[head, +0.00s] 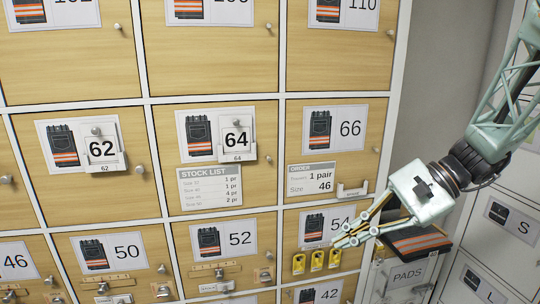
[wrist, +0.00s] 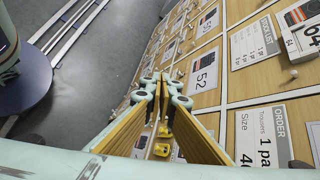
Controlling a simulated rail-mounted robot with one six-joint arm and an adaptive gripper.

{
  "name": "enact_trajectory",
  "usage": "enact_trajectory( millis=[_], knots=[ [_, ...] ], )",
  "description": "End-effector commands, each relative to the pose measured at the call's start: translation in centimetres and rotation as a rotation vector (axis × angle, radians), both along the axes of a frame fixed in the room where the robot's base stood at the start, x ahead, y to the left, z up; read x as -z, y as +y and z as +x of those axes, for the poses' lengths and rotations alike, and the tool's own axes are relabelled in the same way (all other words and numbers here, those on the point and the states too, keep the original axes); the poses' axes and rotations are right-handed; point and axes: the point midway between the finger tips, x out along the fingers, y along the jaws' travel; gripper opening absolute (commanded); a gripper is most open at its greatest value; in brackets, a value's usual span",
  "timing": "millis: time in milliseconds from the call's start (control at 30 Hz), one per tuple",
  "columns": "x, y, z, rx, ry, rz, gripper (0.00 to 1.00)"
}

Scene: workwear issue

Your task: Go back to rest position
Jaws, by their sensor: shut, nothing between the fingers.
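My gripper (head: 345,238) is at the right of the head view, in front of the lower right lockers, with its fingers pointing left. It is shut and empty. In the wrist view its fingertips (wrist: 161,84) point along the locker front, with locker 52 (wrist: 203,78) beyond them. I cannot tell how close the fingers are to the door. My arm (head: 500,120) comes in from the right edge.
The order card (head: 312,178) is on locker 66 and the stock list (head: 208,187) on locker 64. Number plates 62 (head: 102,148) and 64 (head: 236,138) hang on their doors. A PADS box (head: 408,275) with dark trousers (head: 415,242) is below my gripper.

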Motion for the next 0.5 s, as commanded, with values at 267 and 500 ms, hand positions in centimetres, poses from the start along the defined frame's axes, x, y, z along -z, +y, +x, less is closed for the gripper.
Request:
enact_trajectory(
  millis=[267,500],
  knots=[
    [-1.6,1.5,-4.1,-0.102,-0.049,-0.108,0.00],
    [-2.6,2.2,-7.5,-0.187,-0.093,-0.201,0.00]
  ],
)
